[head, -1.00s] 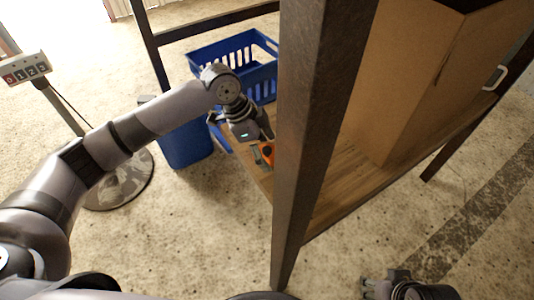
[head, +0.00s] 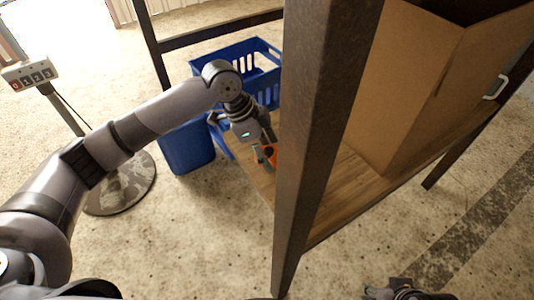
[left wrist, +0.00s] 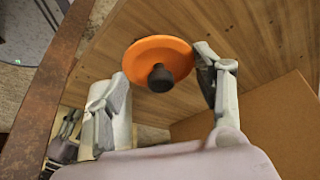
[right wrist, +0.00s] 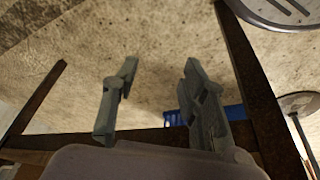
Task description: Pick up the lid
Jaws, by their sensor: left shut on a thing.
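The lid (left wrist: 150,52) is an orange disc with a dark round knob, above the wooden shelf board in the left wrist view. My left gripper (left wrist: 162,72) is shut on it, one finger at each side of the rim. In the head view my left gripper (head: 265,152) is at the shelf beside the dark post, and only a bit of the orange lid (head: 271,154) shows. I cannot tell whether the lid touches the board. My right gripper (right wrist: 155,80) is open and empty in its wrist view; in the head view it is at the bottom edge.
A dark rack post (head: 325,130) stands just right of my left gripper. A cardboard box (head: 400,90) is on the wooden shelf (head: 335,185). Blue baskets (head: 235,50) and a blue bin (head: 187,147) are behind. A stand with a numbered panel (head: 30,75) is at left.

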